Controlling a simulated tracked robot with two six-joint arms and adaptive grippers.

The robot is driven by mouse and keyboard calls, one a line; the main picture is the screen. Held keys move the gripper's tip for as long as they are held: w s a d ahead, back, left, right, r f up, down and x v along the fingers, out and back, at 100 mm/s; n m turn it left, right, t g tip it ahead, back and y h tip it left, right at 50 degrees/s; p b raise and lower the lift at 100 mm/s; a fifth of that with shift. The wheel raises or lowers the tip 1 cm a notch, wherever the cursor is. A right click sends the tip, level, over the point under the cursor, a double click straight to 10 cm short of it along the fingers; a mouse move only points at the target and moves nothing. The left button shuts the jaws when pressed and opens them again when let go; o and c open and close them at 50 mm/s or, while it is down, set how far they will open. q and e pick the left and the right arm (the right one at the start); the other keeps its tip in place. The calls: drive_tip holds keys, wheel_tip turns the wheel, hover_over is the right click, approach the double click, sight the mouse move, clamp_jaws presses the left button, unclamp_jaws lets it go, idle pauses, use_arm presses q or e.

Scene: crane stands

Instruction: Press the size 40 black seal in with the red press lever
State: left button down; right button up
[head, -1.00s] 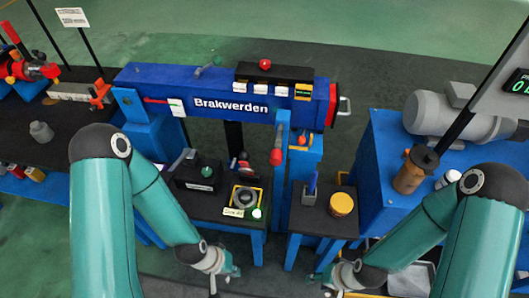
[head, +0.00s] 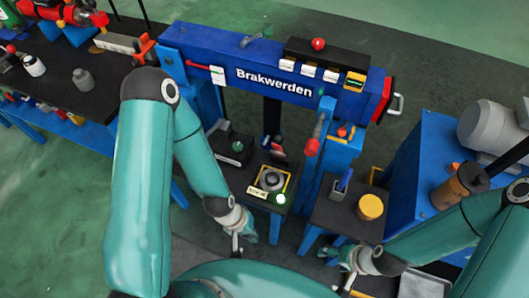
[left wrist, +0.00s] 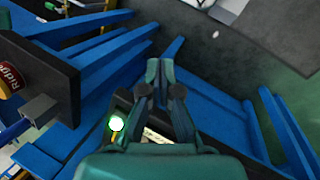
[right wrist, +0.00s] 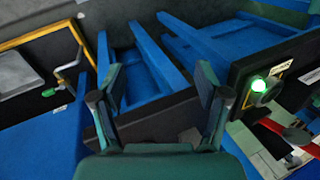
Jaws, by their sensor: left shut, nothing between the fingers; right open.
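A yellow-framed fixture (head: 287,184) with a round grey seat sits on a small black-topped bench, with a lit green lamp (head: 280,198) at its corner. It also shows in the right wrist view, where the lamp (right wrist: 258,85) glows. A red-gripped lever (head: 312,147) hangs at the blue post beside it. I cannot pick out the size 40 black seal. My left gripper (head: 237,245) is shut and empty, in front of that bench; its closed fingers show in the left wrist view (left wrist: 161,80). My right gripper (head: 336,266) is open and empty, low before the right-hand bench; it shows open in the right wrist view (right wrist: 155,88).
A black box (head: 230,148) with a green button stands left of the fixture. A yellow-lidded tin (head: 370,207) and a blue-handled holder (head: 341,186) stand on the right bench. The blue Brakwerden beam (head: 230,70) spans behind. Bench legs stand close to both grippers.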

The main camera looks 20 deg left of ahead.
use_arm(q)
drive_tip(key=s+f+n+g+b, duration=0.3)
drive_tip(key=s+n, duration=0.2)
use_arm(e)
drive_tip(key=shift+o, duration=0.8)
wheel_tip(320, 180, down, 4)
drive_tip(key=shift+r, duration=0.15)
use_arm(q)
drive_tip(key=n+t+h+b, duration=1.2)
drive_tip(key=n+t, duration=0.5)
drive_tip(key=n, duration=1.5)
approach(280, 147)
drive_tip(key=shift+f+x, duration=0.25)
drive_tip(key=shift+x, duration=2.95)
drive_tip(key=shift+d, duration=0.1)
use_arm(e)
wheel_tip(280, 147, down, 12)
